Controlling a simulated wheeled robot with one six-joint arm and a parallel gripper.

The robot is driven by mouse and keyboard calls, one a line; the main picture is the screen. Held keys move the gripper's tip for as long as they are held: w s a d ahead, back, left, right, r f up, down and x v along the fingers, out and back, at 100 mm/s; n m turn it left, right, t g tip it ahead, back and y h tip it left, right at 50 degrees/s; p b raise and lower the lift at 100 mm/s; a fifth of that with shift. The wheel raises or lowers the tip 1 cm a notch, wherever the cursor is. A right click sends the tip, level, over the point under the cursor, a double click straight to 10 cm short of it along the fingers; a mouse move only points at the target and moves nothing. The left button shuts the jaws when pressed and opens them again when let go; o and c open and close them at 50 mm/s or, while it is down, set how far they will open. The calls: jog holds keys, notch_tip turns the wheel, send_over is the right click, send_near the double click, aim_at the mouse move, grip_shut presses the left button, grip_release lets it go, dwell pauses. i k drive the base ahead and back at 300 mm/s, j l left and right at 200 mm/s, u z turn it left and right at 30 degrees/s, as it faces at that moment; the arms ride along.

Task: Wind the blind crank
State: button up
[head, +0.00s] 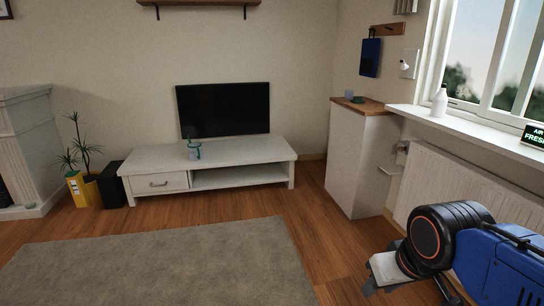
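A small white fitting with a short knob (405,66) is on the wall just left of the window. It may be the blind crank, but it is too small to tell. A bit of slatted blind (405,6) shows at the top edge beside the window. My arm, blue with a black, orange-ringed joint, is at the lower right in front of the radiator. My gripper (385,273) seems to be the pale part low beside that joint, well below and apart from the wall fitting. Its fingers are not clear, and I see nothing held.
A white cabinet (355,165) with a wooden top stands in the corner below the fitting. The window sill (470,122) carries a white bottle (439,102) and a dark sign (534,136). The radiator (445,185) is below. Floor and grey rug (170,265) are clear.

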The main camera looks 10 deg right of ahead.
aim_at(403, 67)
jog(key=i+z, duration=0.2)
jog(key=i, duration=0.2)
jog(key=i+j+z, duration=0.25)
jog(key=i, duration=0.2)
jog(key=i+j+z, duration=0.2)
jog(key=i, duration=0.2)
jog(key=i+j+z, duration=0.2)
jog(key=i, duration=0.2)
jog(key=i+j+z, duration=0.5)
